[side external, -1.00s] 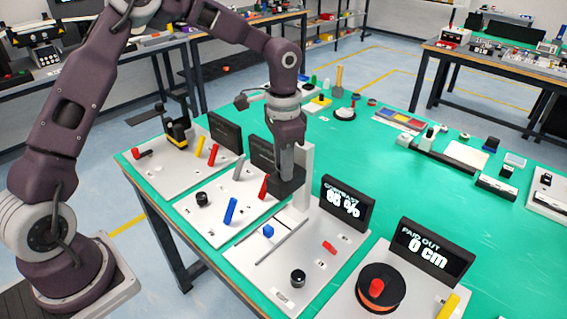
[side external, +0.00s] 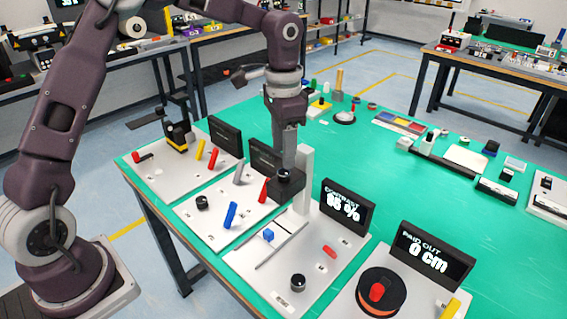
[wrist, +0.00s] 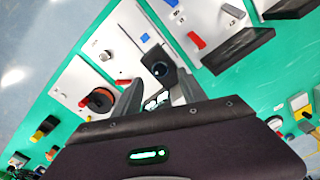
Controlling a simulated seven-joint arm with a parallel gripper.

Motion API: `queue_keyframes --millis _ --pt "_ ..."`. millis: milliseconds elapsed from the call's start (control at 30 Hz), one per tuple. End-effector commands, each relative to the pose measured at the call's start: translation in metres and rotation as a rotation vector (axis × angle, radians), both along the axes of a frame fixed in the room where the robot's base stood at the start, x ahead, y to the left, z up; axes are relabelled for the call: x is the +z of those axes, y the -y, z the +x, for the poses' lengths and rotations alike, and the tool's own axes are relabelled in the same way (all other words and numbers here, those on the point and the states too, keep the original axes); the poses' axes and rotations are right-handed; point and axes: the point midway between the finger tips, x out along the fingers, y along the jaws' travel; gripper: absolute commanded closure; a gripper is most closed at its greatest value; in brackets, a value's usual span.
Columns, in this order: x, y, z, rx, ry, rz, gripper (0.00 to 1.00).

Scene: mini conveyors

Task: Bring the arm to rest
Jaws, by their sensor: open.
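The black block, with a round dark knob or lens (wrist: 160,69) on top, shows beyond and between the fingertips. From the side, the fingers look apart from the block, but the exact gap is hard to judge.
The contrast display (side external: 346,206) stands right of the post. A blue block (side external: 268,235) and a black knob (side external: 298,282) are on the panel below. The paid-out display (side external: 432,253) and reel (side external: 381,294) stand nearer. Open green bench (side external: 400,190) lies to the right.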

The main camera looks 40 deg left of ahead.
Motion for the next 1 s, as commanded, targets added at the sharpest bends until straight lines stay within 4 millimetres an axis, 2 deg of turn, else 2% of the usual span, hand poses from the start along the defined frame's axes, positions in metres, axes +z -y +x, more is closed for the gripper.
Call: queue_keyframes --millis 133,433,533,567,667,700,800,900,1000 --pt "0.016 0.0 0.0 -0.001 0.001 0.0 0.51" --pt "0.019 0.0 -0.001 -0.001 0.002 0.002 0.51" --pt "0.039 0.001 -0.019 0.008 0.036 0.039 0.51" --pt "0.05 0.001 -0.03 0.017 0.054 0.056 0.51" --pt "0.088 -0.003 -0.083 0.079 0.141 0.112 0.51" --pt "0.1 -0.005 -0.107 0.115 0.181 0.121 0.51" --pt "0.119 -0.011 -0.168 0.223 0.283 0.105 0.51" --pt "0.121 -0.015 -0.221 0.328 0.375 0.04 0.51" --pt "0.114 -0.015 -0.258 0.405 0.439 -0.039 0.51"
